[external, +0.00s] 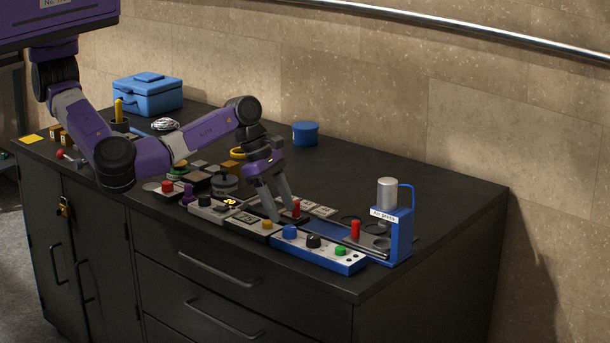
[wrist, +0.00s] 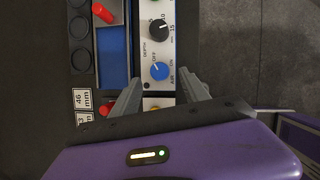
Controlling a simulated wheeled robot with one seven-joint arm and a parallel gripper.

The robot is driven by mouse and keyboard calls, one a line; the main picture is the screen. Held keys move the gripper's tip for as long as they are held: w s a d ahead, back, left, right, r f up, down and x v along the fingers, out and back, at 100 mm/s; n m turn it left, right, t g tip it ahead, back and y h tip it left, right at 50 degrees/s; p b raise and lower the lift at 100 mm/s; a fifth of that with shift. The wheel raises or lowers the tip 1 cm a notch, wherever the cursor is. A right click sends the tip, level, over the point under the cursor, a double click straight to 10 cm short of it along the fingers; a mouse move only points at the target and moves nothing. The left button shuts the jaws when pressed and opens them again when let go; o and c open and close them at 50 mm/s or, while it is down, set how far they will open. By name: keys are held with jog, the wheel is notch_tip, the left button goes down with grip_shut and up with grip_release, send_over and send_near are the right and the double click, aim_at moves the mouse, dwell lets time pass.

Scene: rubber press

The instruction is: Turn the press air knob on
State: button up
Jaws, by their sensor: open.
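The press air knob is the blue knob (external: 290,232) at the left end of the white-topped blue control panel (external: 325,258). In the wrist view the blue knob (wrist: 160,71) has small OFF and ON lettering beside it; its pointer seems to face the OFF side, but is too small to be sure. My gripper (external: 284,217) is open and empty, pointing down just behind and left of the knob. In the wrist view the fingertips of my gripper (wrist: 161,80) lie on either side of the knob's near edge, apart from it. Their height above the panel is unclear.
A black depth knob (external: 313,240) and a green button (external: 340,250) share the panel. The blue press (external: 398,235) with its silver cylinder stands at the right. A red-handled piece (external: 296,207) is close by my fingers. Several small boxes crowd the left; the back right is clear.

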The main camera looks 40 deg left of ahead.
aim_at(289, 227)
jog(key=shift+x, duration=2.4)
jog(key=shift+w, duration=0.1)
grip_shut()
